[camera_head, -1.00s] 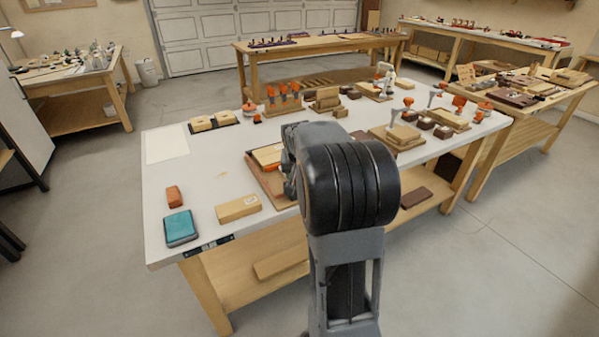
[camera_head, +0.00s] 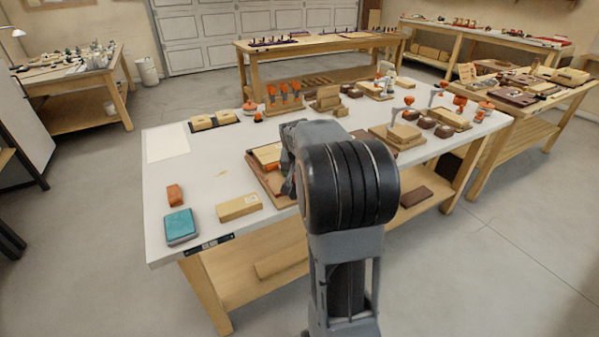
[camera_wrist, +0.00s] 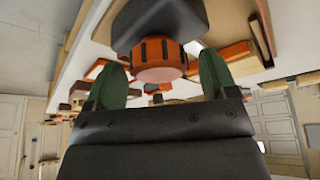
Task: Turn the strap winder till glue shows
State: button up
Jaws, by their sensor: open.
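In the wrist view an orange ribbed knob (camera_wrist: 158,62), which looks like the strap winder, sits below a dark block (camera_wrist: 158,20). My gripper (camera_wrist: 170,78) is open, with one green finger on each side of the knob. A gap shows between the knob and each finger, so I see no grip. In the head view the wooden tray-like fixture (camera_head: 262,175) stands on the white bench, with an orange part (camera_head: 272,168) beside my arm. My arm hides most of the fixture, the knob and my gripper there. I cannot make out any glue.
A teal-topped box (camera_head: 180,226), an orange-brown block (camera_head: 174,195) and a wooden block (camera_head: 238,207) lie at the bench's front left. Orange-handled tools (camera_head: 284,95) and several wooden fixtures stand along the back and right. The bench's left part around the paper sheet (camera_head: 167,143) is mostly clear.

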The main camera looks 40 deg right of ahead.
jog(key=p+v, duration=0.1)
jog(key=v, duration=1.2)
jog(key=shift+a+r+p, duration=0.2)
jog(key=shift+r+p, duration=0.1)
jog(key=shift+p, duration=0.1)
jog(key=shift+s, duration=0.15)
dwell(0.6)
